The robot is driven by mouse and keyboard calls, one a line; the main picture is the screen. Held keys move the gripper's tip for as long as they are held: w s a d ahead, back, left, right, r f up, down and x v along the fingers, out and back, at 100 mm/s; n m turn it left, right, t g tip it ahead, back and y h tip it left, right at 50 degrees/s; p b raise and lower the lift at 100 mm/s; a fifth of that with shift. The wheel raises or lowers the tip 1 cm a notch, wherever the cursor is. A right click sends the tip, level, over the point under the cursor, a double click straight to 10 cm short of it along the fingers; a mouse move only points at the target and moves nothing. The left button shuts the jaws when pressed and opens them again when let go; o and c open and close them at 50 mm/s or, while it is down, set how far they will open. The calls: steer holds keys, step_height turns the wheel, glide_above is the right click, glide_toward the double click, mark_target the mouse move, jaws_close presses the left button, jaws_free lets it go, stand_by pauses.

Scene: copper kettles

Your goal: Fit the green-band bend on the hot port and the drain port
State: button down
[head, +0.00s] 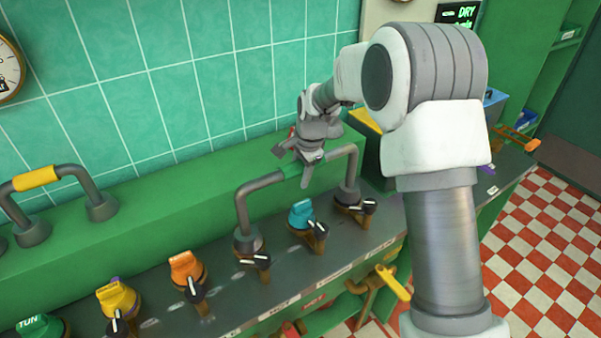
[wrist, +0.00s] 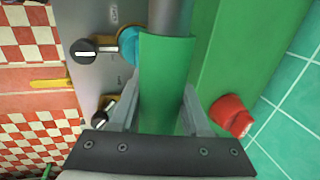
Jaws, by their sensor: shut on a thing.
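The green-band bend is a grey U-shaped pipe (head: 262,184) with a green band (wrist: 165,85) around its middle. My gripper (head: 303,160) is shut on the green band, with a finger on each side in the wrist view (wrist: 160,115). The bend stands with both legs down. Its left collar (head: 248,242) is at one port and its right collar (head: 348,194) is at another, each beside a black knob. I cannot tell whether either collar is fully seated. The port labels on the bench edge are too small to read surely.
A teal valve (head: 302,214) stands between the bend's legs. Orange (head: 186,266) and yellow (head: 118,299) valves stand to the left. A yellow-band bend (head: 36,179) sits on the green ledge. A red cap (wrist: 230,115) is close to my right finger in the wrist view.

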steer(key=shift+f+b, duration=0.3)
steer(key=shift+f, duration=0.05)
stand_by(0.5)
steer(key=c, duration=0.6)
jaws_free()
steer(key=shift+c, duration=0.2)
steer(key=o, duration=0.4)
steer(key=shift+c, duration=0.2)
steer(key=shift+s+f, duration=0.1)
steer(key=v, duration=1.7)
steer(key=shift+r, duration=0.3)
steer(key=shift+s+d, duration=0.1)
steer(key=shift+d, duration=0.05)
